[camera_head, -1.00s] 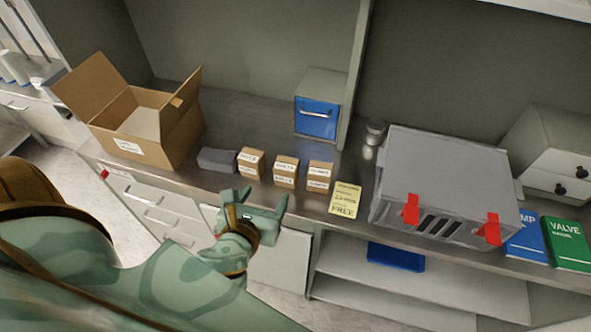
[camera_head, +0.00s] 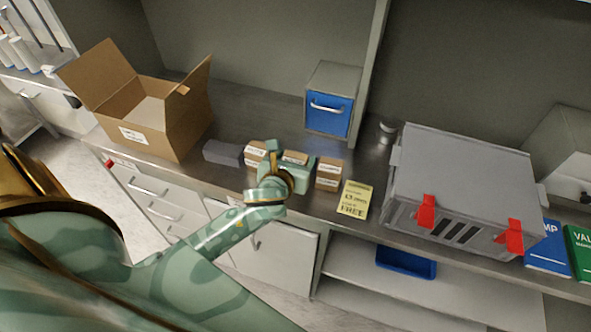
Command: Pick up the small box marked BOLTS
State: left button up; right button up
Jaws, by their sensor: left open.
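Three small brown boxes with white labels stand in a row on the metal counter: a left box (camera_head: 254,152), a middle box (camera_head: 294,157) and a right box (camera_head: 329,173). Their labels are too small to read, so I cannot tell which is marked BOLTS. My left gripper (camera_head: 287,172) is at the middle box and covers most of its front. It is open; its fingers are partly hidden by the wrist, and I cannot tell whether they touch the box. My right gripper is not in view.
A large open cardboard box (camera_head: 151,132) stands at the left, with a dark grey block (camera_head: 222,153) beside the row. A yellow note (camera_head: 354,199) lies right of the row. A grey case with red latches (camera_head: 460,180) and a blue-fronted drawer unit (camera_head: 328,114) stand further right and behind.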

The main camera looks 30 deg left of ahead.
pick_arm(q)
jog(key=shift+w+f, duration=0.1)
jog(key=shift+w, duration=0.1)
jog(key=shift+s, duration=0.1)
jog(key=shift+c, duration=0.4)
jog(key=c, duration=0.8)
